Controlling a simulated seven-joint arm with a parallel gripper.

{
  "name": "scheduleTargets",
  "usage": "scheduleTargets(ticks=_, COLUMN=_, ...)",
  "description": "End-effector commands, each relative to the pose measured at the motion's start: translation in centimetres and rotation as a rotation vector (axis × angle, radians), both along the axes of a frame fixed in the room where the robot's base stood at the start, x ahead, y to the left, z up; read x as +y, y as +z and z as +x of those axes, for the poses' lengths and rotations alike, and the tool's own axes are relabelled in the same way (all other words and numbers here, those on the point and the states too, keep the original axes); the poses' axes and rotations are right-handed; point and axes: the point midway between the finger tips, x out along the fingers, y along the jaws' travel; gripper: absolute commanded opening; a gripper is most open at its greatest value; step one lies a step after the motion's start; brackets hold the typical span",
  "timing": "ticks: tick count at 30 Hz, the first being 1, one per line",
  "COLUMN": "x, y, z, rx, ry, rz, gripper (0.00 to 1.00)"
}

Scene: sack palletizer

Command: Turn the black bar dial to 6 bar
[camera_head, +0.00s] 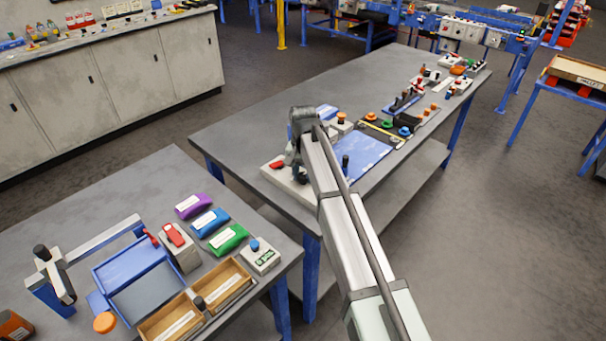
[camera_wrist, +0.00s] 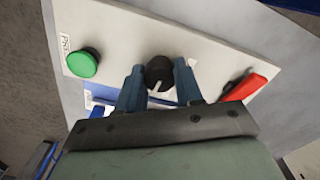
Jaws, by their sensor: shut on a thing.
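The black dial (camera_wrist: 158,72) sits on a light panel (camera_wrist: 120,35) in the wrist view, with a pale pointer line running from its middle toward the gripper side. My gripper (camera_wrist: 159,80) has its two blue fingers on either side of the dial and is shut on it. No bar scale is readable around the dial. In the head view the panel (camera_head: 272,172) lies at the near left corner of the long grey table. My gripper (camera_head: 300,170) is over it there, and the arm hides the dial.
A green button (camera_wrist: 83,63) is left of the dial and a red lever (camera_wrist: 245,87) is right of it, both on the panel. A blue mat (camera_head: 360,158) lies beside the panel. The nearer table (camera_head: 150,190) holds trays and colored sacks.

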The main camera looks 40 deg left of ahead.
Motion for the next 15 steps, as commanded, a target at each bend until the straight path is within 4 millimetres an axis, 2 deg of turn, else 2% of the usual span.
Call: scheduleTargets(ticks=15, x=0.00, y=0.02, z=0.01, rx=0.000, ry=-0.100, rz=0.000, gripper=0.05)
